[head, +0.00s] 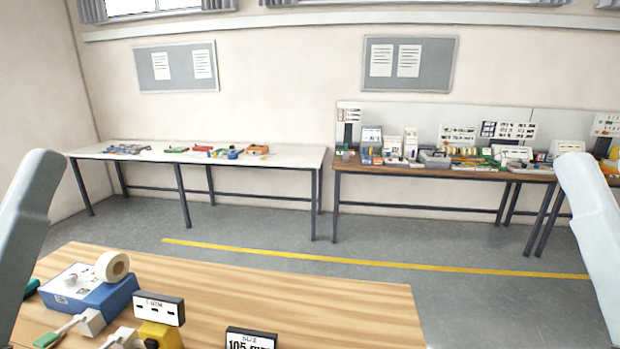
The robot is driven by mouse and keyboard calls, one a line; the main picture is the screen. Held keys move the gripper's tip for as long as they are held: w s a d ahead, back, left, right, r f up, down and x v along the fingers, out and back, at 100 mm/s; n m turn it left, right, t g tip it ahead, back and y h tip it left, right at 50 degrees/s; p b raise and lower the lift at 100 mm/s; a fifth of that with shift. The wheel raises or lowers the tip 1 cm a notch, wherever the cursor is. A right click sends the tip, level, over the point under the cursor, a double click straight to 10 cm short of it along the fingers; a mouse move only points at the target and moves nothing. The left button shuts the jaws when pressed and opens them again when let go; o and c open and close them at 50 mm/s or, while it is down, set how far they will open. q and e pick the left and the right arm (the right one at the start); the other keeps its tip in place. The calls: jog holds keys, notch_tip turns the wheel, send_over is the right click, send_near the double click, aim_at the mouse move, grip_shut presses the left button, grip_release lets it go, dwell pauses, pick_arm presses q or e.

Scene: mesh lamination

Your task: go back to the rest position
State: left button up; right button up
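My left arm (30,215) comes in at the left edge of the head view as a pale grey link. My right arm (592,225) comes in at the right edge. Neither gripper's fingers show in this view. In front of me is a wooden table (300,300). A black-framed sign reading "105 mm" (250,340) is cut off by the bottom edge.
A green-and-white tool (65,330) lies at the table's front left. The table's middle and right are clear. Behind a yellow floor line (370,263) stand a white table with tools (300,158) and a brown bench with many items (350,165) along the wall.

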pick_arm(q)
notch_tip(320, 180, up, 36)
jog(key=p, duration=3.2)
pick_arm(e)
notch_tip(320, 180, up, 36)
pick_arm(q)
notch_tip(320, 180, down, 40)
jog(key=b, duration=3.9)
jog(key=shift+h, duration=0.3)
pick_arm(e)
notch_tip(320, 180, down, 40)
jog(key=shift+r, duration=0.15)
